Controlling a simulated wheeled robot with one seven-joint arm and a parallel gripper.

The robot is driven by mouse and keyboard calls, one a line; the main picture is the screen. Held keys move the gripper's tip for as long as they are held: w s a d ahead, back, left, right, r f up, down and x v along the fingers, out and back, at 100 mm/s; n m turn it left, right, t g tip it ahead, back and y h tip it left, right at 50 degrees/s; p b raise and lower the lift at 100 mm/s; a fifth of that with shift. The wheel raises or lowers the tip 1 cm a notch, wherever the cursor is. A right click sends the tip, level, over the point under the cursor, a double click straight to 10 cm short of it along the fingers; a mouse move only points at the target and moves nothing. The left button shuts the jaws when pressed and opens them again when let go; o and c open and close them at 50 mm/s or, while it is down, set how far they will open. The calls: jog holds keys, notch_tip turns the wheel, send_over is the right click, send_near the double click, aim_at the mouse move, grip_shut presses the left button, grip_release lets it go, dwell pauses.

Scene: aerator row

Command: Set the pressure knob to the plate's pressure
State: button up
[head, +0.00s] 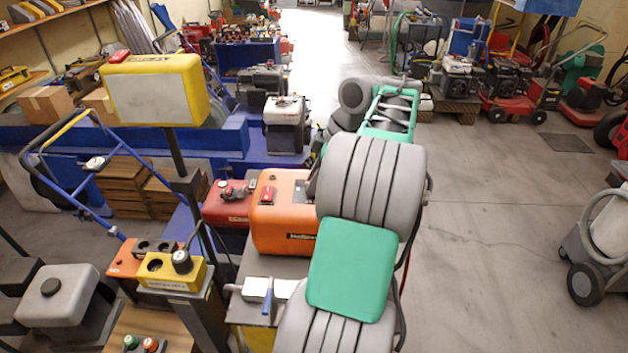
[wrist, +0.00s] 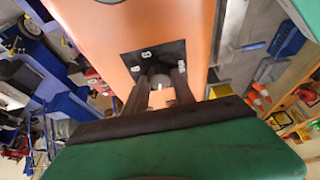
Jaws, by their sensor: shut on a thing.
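My gripper (wrist: 160,90) shows in the wrist view with its two dark fingers either side of a small grey round knob (wrist: 160,70), and it is shut on that knob. The knob has a pale mark on it. It sits on a black panel (wrist: 137,60) with small white markings, too small to read, on an orange machine face (wrist: 130,22). In the head view the orange machine (head: 275,215) stands left of my arm, with a red switch on top. My gripper, the knob and the panel are hidden there. I cannot make out a pressure plate's figure.
A red machine (head: 228,202) stands left of the orange one. A yellow control box (head: 172,271) with a round gauge stands at the front left, below a yellow-framed panel (head: 155,90) on a post. Open floor (head: 480,250) lies to the right of my arm.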

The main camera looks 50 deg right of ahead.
grip_shut()
